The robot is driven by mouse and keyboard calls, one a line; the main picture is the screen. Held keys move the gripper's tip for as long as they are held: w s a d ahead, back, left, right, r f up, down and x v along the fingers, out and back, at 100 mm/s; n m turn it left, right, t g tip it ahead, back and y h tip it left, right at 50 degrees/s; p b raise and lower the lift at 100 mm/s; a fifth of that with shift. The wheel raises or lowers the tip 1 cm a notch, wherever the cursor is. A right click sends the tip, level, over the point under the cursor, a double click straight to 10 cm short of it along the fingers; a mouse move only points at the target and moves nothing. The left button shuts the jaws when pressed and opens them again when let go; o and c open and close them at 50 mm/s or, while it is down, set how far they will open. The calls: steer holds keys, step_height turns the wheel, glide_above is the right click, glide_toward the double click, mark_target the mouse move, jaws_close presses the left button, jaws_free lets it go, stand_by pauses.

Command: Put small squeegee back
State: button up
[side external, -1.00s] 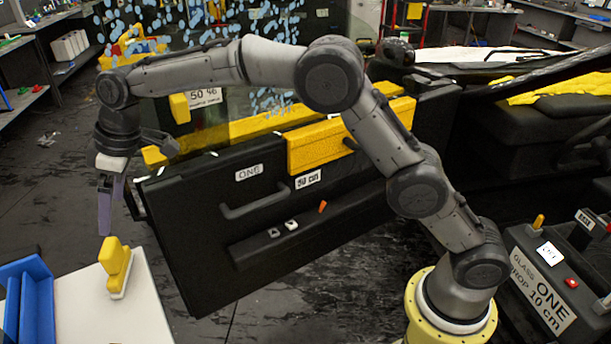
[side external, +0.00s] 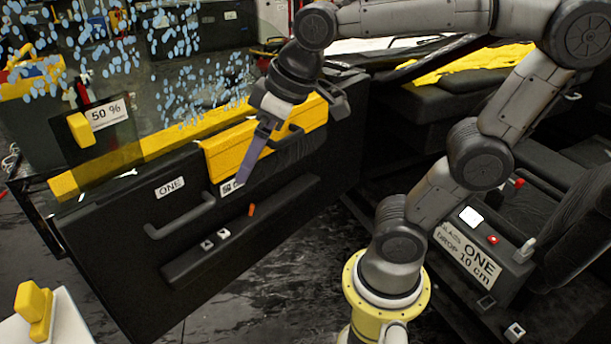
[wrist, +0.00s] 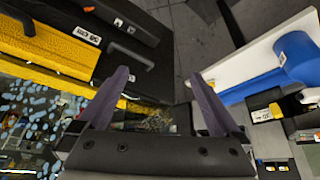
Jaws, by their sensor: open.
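The squeegee cannot be made out in the wrist view. Another yellow block (side external: 80,130) is at the glass, beside the "50 %" sign.
The glass (side external: 150,75), covered in blue drops, rises above the door. The door's handle (side external: 180,218) and ledge stick out. A control box labelled "ONE" (side external: 468,262) is at the right. A blue tray (wrist: 265,85) sits on the white table in the wrist view.

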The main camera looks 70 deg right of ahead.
steer(key=s+d+f+m, duration=0.1)
steer(key=s+d+f, duration=0.1)
steer(key=s+f, duration=0.3)
steer(key=s, duration=0.3)
steer(key=shift+s+d+m+h, duration=0.2)
steer(key=shift+d+m+h, duration=0.1)
steer(key=shift+m+h, duration=0.1)
stand_by(0.6)
